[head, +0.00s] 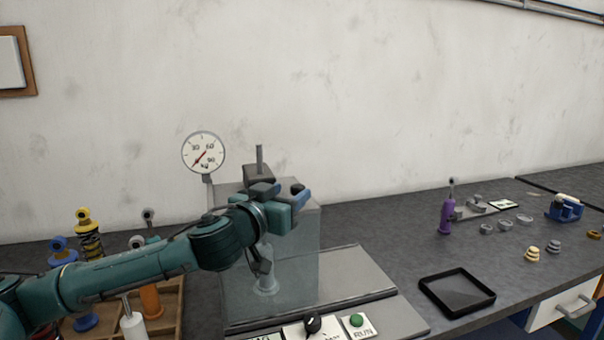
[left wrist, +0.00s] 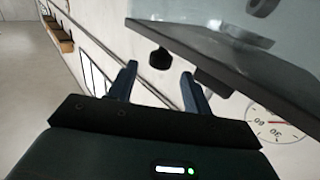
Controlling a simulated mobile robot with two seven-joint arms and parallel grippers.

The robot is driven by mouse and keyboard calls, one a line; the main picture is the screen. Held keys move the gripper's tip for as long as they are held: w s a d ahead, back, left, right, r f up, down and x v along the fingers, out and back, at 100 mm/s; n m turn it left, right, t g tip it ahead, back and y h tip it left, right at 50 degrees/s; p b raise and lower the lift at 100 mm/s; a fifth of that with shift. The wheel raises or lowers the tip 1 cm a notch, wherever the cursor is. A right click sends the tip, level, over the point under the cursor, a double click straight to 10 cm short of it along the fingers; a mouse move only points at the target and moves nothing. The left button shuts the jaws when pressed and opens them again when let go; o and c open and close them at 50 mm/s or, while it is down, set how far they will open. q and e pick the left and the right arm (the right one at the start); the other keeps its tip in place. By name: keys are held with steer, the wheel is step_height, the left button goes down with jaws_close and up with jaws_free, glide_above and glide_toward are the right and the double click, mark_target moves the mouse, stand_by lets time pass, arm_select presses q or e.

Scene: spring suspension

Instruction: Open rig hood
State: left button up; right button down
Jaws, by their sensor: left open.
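The rig hood (head: 300,250) is a clear, tinted box over the test rig in the head view. It appears to stand down on the grey rig base (head: 365,284). My left gripper (head: 282,190) is at the hood's upper part, its arm crossing in front of the hood. In the left wrist view the left gripper (left wrist: 160,88) is open and empty between its fingers. A clear panel with a dark edge (left wrist: 235,62) and a small dark knob (left wrist: 160,59) lie just beyond the fingertips. I cannot tell whether they touch. My right gripper is not in view.
A dial gauge (head: 203,153) stands behind the rig on the left. A wooden rack with colored shock absorbers (head: 90,240) is under my left arm. The rig base has a black knob (head: 312,323) and a green RUN button (head: 356,320). A black tray (head: 457,292) sits to the right.

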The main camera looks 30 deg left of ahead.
mark_target(301, 184)
arm_select(q)
steer(key=w, duration=0.2)
steer(key=w+p, duration=0.1)
steer(key=w, duration=0.3)
steer(key=shift+w+a+p, duration=0.25)
steer(key=shift+w+p, duration=0.05)
jaws_close()
